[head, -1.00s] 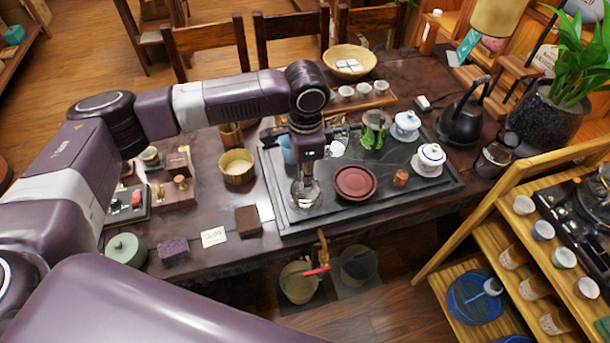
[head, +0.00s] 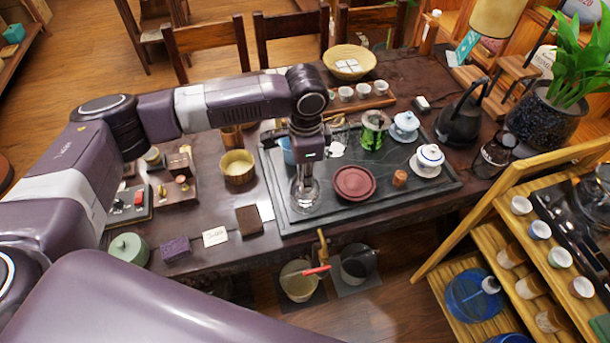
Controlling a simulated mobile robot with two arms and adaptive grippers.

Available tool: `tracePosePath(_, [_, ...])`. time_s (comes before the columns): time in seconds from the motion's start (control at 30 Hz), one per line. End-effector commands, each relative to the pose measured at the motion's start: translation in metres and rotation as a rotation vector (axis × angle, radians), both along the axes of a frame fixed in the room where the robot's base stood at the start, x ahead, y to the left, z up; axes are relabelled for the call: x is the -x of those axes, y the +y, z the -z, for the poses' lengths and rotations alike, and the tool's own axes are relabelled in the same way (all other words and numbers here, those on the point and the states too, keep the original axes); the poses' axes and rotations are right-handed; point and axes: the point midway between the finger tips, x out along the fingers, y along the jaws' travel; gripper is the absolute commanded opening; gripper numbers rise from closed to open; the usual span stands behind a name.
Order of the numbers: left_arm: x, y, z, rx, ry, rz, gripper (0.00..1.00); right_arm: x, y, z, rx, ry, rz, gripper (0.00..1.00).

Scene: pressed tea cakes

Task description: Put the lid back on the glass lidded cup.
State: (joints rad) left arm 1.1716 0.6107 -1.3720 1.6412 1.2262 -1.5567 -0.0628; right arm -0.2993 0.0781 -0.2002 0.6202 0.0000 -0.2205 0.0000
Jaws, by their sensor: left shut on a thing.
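My left gripper (head: 303,181) points straight down over the front left part of the dark tea tray (head: 338,208). It is shut on a small clear thing, which looks like the glass lid; the fingers and the glare hide most of it. The glass lidded cup (head: 305,197) is directly below, clear and hard to make out on the tray. I cannot tell whether lid and cup touch. My right gripper is not in view.
A dark red round dish (head: 354,183) sits close right of the cup, with a small brown cup (head: 400,178) beyond. White-and-blue lidded bowls (head: 429,159) stand farther right. A blue cup (head: 287,150) is behind my gripper.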

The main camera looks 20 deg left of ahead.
Motion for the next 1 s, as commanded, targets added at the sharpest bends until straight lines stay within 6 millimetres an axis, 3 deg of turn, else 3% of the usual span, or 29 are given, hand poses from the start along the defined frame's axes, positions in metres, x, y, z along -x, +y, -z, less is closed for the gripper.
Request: tracePosePath(1.0, [0.000,0.000,-0.001,0.000,0.001,0.000,0.00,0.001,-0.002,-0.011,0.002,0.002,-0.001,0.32])
